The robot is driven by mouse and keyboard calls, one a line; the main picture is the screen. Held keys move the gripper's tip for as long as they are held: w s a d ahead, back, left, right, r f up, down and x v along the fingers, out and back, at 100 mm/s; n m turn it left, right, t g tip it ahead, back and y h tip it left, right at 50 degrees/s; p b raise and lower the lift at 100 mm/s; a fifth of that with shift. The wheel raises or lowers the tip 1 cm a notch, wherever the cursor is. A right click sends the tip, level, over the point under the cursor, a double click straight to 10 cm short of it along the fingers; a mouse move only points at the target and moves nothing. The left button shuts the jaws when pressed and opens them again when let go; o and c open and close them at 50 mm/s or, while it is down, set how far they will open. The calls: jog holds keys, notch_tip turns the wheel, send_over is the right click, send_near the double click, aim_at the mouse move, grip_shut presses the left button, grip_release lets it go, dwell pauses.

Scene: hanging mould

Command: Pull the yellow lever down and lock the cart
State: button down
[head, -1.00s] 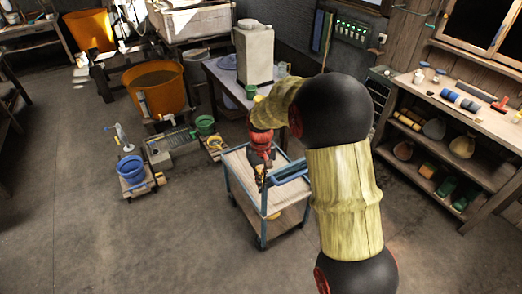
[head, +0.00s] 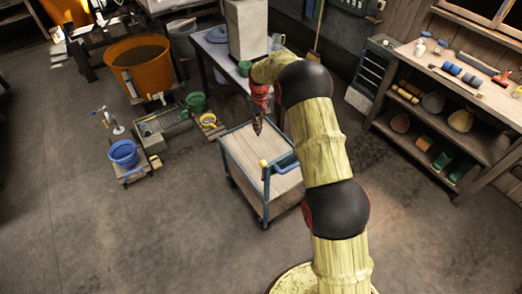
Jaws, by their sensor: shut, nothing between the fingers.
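The cart (head: 240,158) stands on the floor in the middle of the head view, with wooden shelves, a blue frame and a blue push handle (head: 284,161) at its right end. A small yellow knob, which looks like the end of the yellow lever (head: 263,163), sticks up at the near right corner beside the handle. The rest of the lever is too small to make out. My gripper (head: 257,130), red with dark fingers, points down above the far part of the cart top. It is shut and empty, apart from the yellow knob.
A table with a grey container (head: 246,30) stands behind the cart. A green bucket (head: 196,102), a blue bucket (head: 124,153) and a large orange tub (head: 140,65) are to the left. A shelved workbench (head: 440,130) is at the right. The floor in front is clear.

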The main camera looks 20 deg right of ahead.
jog(key=shift+f, duration=0.15)
jog(key=s+f+p, duration=0.2)
jog(key=s+f, duration=0.2)
jog(key=f, duration=0.6)
jog(key=shift+f, duration=0.35)
jog(key=shift+s, duration=0.15)
